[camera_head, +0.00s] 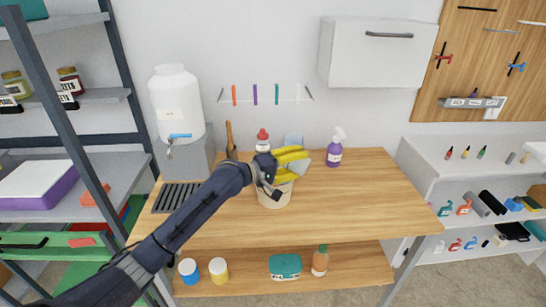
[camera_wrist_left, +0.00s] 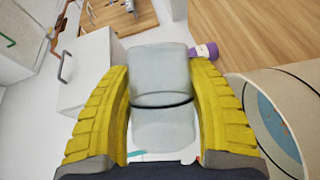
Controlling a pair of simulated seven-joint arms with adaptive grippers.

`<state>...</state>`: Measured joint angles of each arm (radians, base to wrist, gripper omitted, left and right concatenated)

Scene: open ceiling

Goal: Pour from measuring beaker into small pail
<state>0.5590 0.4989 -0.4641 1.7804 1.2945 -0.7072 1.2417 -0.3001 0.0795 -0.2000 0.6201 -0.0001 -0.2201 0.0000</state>
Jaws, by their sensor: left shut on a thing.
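My left gripper (camera_head: 296,163) has yellow ribbed fingers and is shut on the clear measuring beaker (camera_wrist_left: 162,75). The beaker fills the gap between the fingers in the left wrist view, and a pale part of it (camera_head: 305,159) shows beyond the fingertips in the head view. The small cream pail (camera_head: 271,197) stands on the wooden table, below and partly hidden by my gripper. In the left wrist view the pail (camera_wrist_left: 240,88) is at the right, beside a finger, with a light-blue patch inside. I cannot tell whether liquid is flowing. My right gripper is not in view.
A purple spray bottle (camera_head: 334,153) stands behind and right of the pail. A red-topped bottle (camera_head: 263,146) stands behind my gripper. A white tank (camera_head: 175,100) with a blue tap is at the left, above a dark grate (camera_head: 176,197). The table's right half (camera_head: 375,195) is clear.

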